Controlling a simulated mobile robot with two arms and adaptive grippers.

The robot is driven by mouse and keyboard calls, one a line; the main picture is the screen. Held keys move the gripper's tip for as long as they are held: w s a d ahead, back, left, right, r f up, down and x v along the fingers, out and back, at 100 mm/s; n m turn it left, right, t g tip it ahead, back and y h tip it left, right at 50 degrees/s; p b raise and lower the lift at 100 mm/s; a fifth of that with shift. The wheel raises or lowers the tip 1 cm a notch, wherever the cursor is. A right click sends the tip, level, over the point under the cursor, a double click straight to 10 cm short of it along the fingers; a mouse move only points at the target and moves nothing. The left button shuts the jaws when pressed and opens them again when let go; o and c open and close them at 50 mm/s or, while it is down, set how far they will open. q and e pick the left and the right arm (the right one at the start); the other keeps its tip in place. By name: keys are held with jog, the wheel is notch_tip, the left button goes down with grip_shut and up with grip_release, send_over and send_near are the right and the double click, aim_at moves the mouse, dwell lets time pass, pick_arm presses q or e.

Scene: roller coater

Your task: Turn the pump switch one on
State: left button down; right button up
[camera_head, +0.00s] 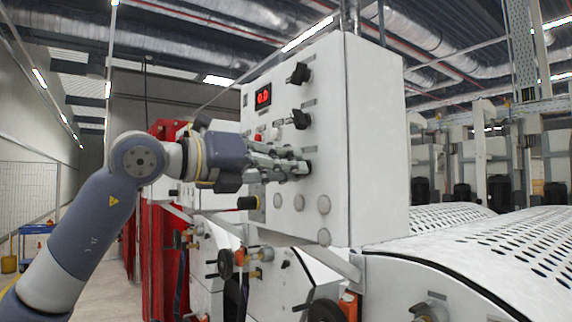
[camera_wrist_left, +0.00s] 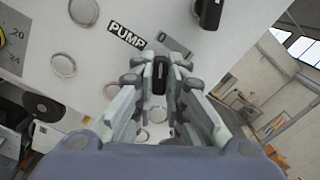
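The pump switch (camera_wrist_left: 160,76) is a black rotary knob on the front of a white control box (camera_head: 376,140). In the left wrist view a black "PUMP" label (camera_wrist_left: 127,35) and a grey position plate (camera_wrist_left: 173,44) are above it. My left gripper (camera_wrist_left: 161,72) has its fingers close on both sides of the knob and appears shut on it. In the head view the left gripper (camera_head: 300,166) reaches the lowest black knob on the box, and its fingers hide part of it. I cannot tell which position the knob points to. My right gripper is not in view.
Two more black knobs, an upper one (camera_head: 300,73) and a middle one (camera_head: 300,119), sit above. A red display (camera_head: 263,97) is beside them. Round silver buttons (camera_head: 323,205) are below. A perforated white cover (camera_head: 520,245) lies at the right.

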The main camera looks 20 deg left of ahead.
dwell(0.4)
pick_arm(q)
jog(key=m, duration=1.1)
jog(key=shift+s+d+m, duration=0.1)
jog(key=shift+d+m, duration=0.05)
jog(key=shift+m, duration=0.25)
dwell(0.4)
jog(key=c, duration=1.6)
grip_release()
jog(key=shift+s, duration=0.1)
jog(key=v, duration=1.2)
